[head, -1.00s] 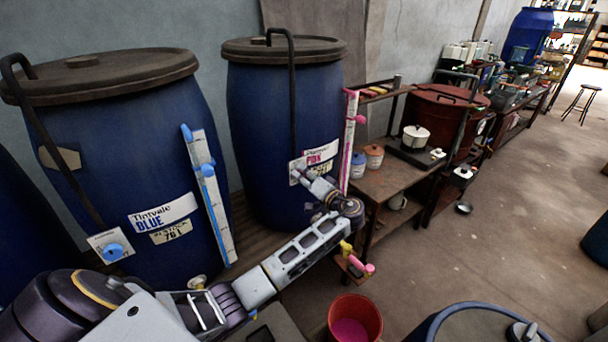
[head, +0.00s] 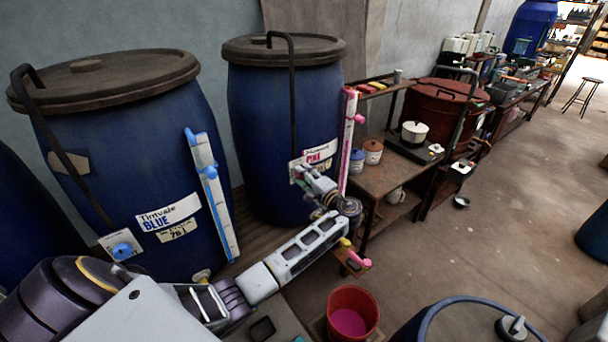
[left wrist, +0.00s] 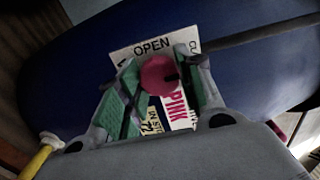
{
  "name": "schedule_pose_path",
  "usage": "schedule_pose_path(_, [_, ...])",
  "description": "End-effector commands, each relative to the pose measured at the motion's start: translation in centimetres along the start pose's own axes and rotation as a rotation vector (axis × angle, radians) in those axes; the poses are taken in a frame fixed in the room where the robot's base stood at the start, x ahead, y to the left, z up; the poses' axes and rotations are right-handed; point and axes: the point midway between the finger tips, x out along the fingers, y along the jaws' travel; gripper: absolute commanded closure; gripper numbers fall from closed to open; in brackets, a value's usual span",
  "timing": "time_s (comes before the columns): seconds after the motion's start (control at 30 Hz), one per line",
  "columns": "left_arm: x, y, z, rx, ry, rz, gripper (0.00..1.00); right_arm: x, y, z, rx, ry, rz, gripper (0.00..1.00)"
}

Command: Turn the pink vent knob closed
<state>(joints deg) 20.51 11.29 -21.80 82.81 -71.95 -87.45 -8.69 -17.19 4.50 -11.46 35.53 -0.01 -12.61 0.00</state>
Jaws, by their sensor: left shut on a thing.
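The pink vent knob (left wrist: 158,76) sits on a white plate (left wrist: 152,48) on the pink-labelled blue vat (head: 270,120). A dark mark shows on the knob's right side. My left gripper (head: 303,174) is at this plate in the head view and hides the knob there. In the left wrist view its two green-padded fingers (left wrist: 160,82) are shut on the knob, one on each side. My right gripper is not in view.
A second blue vat (head: 120,150) with a blue knob (head: 122,250) stands at the left. A pink-marked upright gauge (head: 348,140) stands close right of my gripper. A red bucket (head: 352,293) is on the floor. The floor at the right is largely open.

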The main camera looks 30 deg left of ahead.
Motion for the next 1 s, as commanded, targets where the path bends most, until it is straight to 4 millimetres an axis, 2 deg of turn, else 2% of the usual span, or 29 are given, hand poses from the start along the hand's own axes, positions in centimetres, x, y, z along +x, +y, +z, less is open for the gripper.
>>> schedule_pose_path(0.37, [-0.03, 0.00, -0.07, 0.006, 0.002, -0.001, 0.88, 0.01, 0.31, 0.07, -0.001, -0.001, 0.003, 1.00])
schedule_pose_path(0.4, [-0.03, 0.00, -0.07, 0.006, 0.002, -0.001, 0.59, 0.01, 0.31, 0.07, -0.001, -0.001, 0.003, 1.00])
schedule_pose_path(0.53, [-0.02, 0.01, -0.05, 0.005, 0.002, -0.001, 0.42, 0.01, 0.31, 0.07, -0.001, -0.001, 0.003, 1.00])
schedule_pose_path(1.0, [-0.43, 0.05, -0.04, 0.005, 0.001, 0.000, 0.42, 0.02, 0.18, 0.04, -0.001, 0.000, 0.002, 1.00])
